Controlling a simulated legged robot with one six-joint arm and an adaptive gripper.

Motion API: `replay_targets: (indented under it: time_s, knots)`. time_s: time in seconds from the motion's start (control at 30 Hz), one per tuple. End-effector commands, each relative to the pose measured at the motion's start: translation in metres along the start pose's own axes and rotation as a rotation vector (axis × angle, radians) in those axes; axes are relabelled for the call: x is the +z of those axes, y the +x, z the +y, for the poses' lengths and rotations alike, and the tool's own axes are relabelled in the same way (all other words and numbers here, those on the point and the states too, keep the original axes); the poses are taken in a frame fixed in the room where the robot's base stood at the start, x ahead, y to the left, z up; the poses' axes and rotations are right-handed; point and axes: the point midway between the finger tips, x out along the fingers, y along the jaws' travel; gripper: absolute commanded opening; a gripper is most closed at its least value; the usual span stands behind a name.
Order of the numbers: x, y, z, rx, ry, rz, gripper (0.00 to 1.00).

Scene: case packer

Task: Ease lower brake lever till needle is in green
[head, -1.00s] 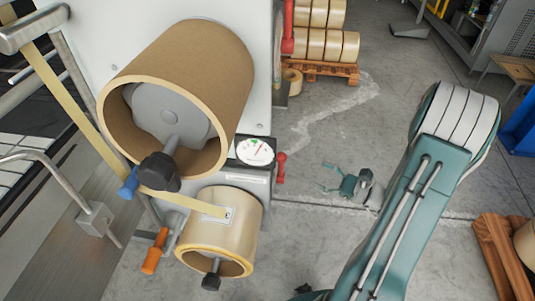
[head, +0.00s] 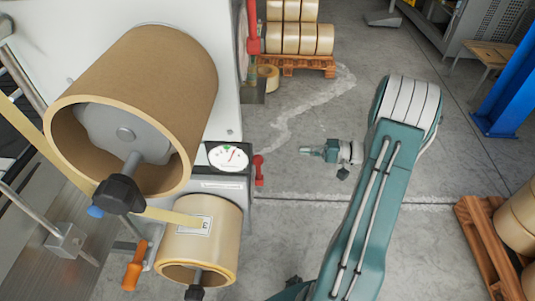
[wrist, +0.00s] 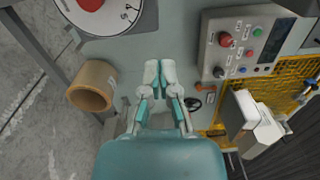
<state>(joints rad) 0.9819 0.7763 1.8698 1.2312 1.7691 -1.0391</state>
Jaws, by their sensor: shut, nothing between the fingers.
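The orange-handled lever (head: 136,264) juts out below and left of the small lower tape roll (head: 203,235). A blue-tipped lever (head: 95,211) is partly hidden by the black knob of the big upper roll (head: 135,90). The white dial gauge (head: 228,157) sits on the machine right of the big roll; it has a green mark at its top and a reddish needle, too small to read exactly. My gripper (head: 305,151) is shut and empty in free air, pointing left, well right of the gauge and levers. In the wrist view its fingertips (wrist: 154,74) are together.
A red handle (head: 259,170) stands beside the gauge and another red part (head: 253,32) above it. Pallets of tape rolls stand at the back (head: 300,66) and right (head: 485,240). The wrist view shows a control panel (wrist: 270,38) and a cardboard-coloured roll (wrist: 92,85).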

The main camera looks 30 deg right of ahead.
Motion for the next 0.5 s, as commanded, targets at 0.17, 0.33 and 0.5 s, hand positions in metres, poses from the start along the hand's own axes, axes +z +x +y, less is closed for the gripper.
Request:
replay_targets:
  time_s: [0.17, 0.33, 0.5]
  knots:
    - [-0.008, 0.002, -0.001, 0.024, -0.184, -0.045, 0.00]
    - [-0.008, 0.014, -0.001, 0.025, -0.200, -0.050, 0.00]
    - [-0.007, 0.043, 0.000, 0.023, -0.196, -0.052, 0.00]
